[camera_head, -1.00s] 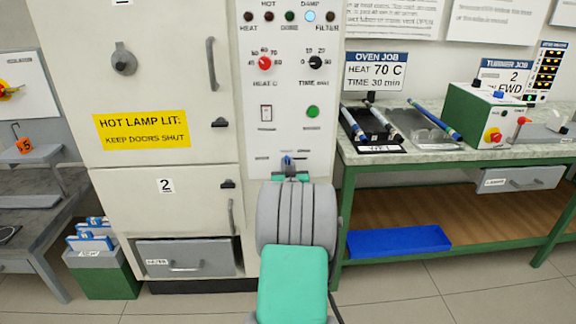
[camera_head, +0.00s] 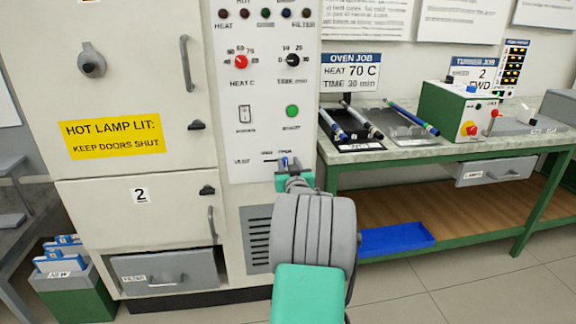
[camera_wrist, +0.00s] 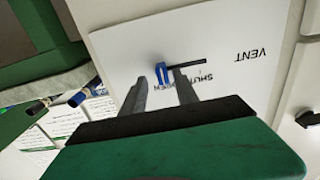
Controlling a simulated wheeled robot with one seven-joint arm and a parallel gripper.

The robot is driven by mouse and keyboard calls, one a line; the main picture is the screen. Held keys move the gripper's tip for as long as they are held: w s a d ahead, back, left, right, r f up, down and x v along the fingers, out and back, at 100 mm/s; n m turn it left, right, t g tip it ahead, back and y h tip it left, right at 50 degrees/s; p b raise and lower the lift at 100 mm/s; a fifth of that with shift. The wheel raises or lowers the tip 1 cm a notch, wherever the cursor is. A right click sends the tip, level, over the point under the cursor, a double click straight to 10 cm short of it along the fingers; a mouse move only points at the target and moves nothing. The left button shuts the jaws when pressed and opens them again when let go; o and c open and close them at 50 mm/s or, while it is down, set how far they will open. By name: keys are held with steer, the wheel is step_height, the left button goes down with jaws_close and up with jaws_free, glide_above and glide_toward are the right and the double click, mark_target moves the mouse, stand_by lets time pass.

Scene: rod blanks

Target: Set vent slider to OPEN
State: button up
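The vent slider has a small blue knob (camera_wrist: 162,74) on a dark slot (camera_wrist: 192,65) in the white panel, which appears upside down in the wrist view. The knob is at the slot's left end there, away from the VENT label and on the OPEN side. In the head view the knob (camera_head: 285,162) is at the slot's right end. My gripper (camera_wrist: 160,78) is open, with its two grey fingers on either side of the knob. The right finger is close beside it; contact is unclear. The fingers partly cover the SHUT and OPEN lettering.
The oven cabinet (camera_head: 160,130) with shut doors is on the left. The green workbench (camera_head: 470,150) is close on the right, with rods in trays and a green tumbler box (camera_head: 450,112). A blue tray (camera_head: 395,239) lies on its lower shelf.

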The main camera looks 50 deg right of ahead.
steer(key=shift+a, duration=0.1)
steer(key=v, duration=0.7)
steer(key=shift+s+p, duration=0.25)
steer(key=shift+p, duration=0.1)
steer(key=shift+a, duration=0.15)
